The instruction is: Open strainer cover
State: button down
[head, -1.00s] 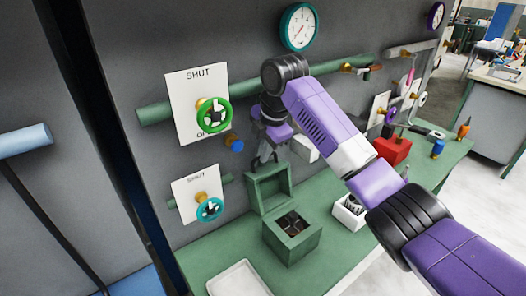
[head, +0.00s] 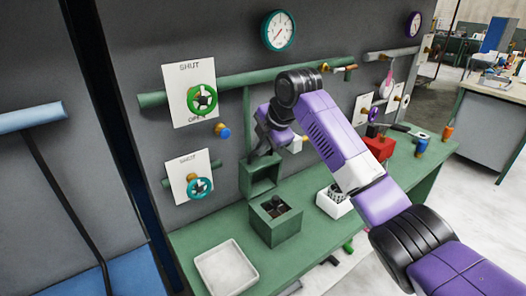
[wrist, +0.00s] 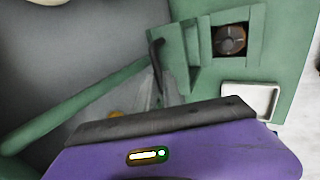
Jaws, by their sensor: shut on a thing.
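The strainer is a green box (head: 289,231) on the bench, with a dark round part inside its open top. Its green cover (head: 262,179) stands raised at the back edge of the box, with its hollow inner side facing forward. My gripper (head: 259,154) is at the upper edge of the cover and shut on it; the exact contact is small and partly hidden by the arm. In the wrist view, a dark finger of my gripper (wrist: 157,62) lies against the raised cover (wrist: 193,58), beside the open box (wrist: 255,35).
A white tray (head: 226,270) lies in front of the box, and a white bin (head: 334,204) stands to its right. Behind are a wall with a green pipe (head: 232,82), a green valve wheel (head: 201,99) and a teal valve wheel (head: 199,187). A red block (head: 379,147) stands farther right.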

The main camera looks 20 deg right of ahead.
jog(key=shift+s+d+f, duration=0.1)
jog(key=shift+s+f, duration=0.1)
jog(key=shift+f, duration=0.05)
jog(key=c, duration=1.5)
grip_release()
jog(key=shift+r, duration=0.1)
jog(key=shift+s+r, duration=0.25)
jog(key=shift+r, duration=0.25)
jog(key=b+v, duration=0.1)
jog(key=v, duration=0.5)
jog(key=shift+s+d+r+b, duration=0.1)
jog(key=shift+s+r+b, duration=0.15)
jog(key=shift+b, duration=0.15)
